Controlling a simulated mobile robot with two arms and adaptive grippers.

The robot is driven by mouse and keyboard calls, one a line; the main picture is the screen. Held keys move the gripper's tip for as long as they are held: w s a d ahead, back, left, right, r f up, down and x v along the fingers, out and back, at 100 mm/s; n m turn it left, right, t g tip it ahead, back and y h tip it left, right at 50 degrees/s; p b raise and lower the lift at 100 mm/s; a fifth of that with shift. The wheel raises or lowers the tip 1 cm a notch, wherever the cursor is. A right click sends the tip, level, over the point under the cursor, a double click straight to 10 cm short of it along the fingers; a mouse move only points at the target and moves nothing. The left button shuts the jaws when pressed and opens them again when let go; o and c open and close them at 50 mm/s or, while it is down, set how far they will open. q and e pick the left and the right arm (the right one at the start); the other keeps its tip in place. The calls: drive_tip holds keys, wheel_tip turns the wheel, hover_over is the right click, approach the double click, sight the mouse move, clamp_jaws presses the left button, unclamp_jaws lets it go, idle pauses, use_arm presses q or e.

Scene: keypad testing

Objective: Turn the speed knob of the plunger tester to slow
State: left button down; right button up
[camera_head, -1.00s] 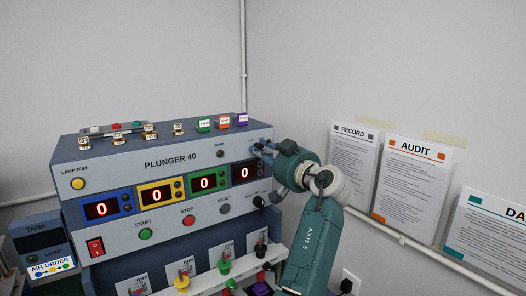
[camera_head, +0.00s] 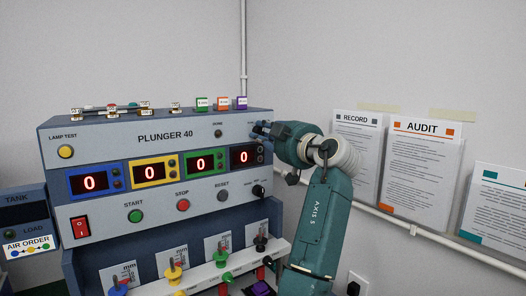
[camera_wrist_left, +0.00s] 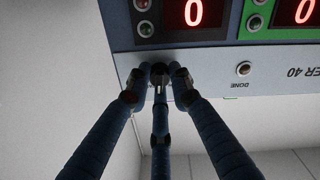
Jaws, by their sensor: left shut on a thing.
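The plunger tester (camera_head: 165,136), a grey-blue machine labelled PLUNGER 40, fills the left half of the head view. My left gripper (camera_head: 259,130) is at the upper right corner of its front panel. In the left wrist view the fingers of my left gripper (camera_wrist_left: 160,76) close together on a small dark knob (camera_wrist_left: 159,88) with a pale line, just off the panel's face. I take this as the speed knob; its label and setting are mostly hidden by the fingers. My right gripper is not in view.
Four red displays reading 0 sit below, with START (camera_head: 135,216), STOP (camera_head: 183,205) and RESET buttons. Another black knob (camera_head: 258,191) is below my gripper. Coloured plungers stand on a lower shelf (camera_head: 200,277). Posters (camera_head: 424,170) hang on the right wall.

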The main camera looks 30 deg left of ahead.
use_arm(q)
drive_tip(key=shift+f+n+b, duration=0.25)
drive_tip(key=shift+n+b, duration=0.55)
drive_tip(key=shift+n, duration=0.2)
drive_tip(key=n+b, duration=0.1)
drive_tip(key=n, duration=0.1)
drive_tip(key=shift+n+b, duration=0.35)
drive_tip(key=shift+n, duration=0.05)
drive_tip(key=shift+r+n+g+b, duration=0.1)
drive_tip(key=shift+n+g+b, duration=0.3)
drive_tip(key=shift+n, duration=0.8)
drive_tip(key=shift+n+b, duration=0.4)
drive_tip(key=shift+n, duration=0.8)
drive_tip(key=c, duration=1.5)
unclamp_jaws()
drive_tip(key=shift+c, duration=0.2)
drive_tip(key=shift+r, duration=0.1)
drive_tip(key=shift+d+y, duration=0.15)
drive_tip(key=shift+y, duration=0.15)
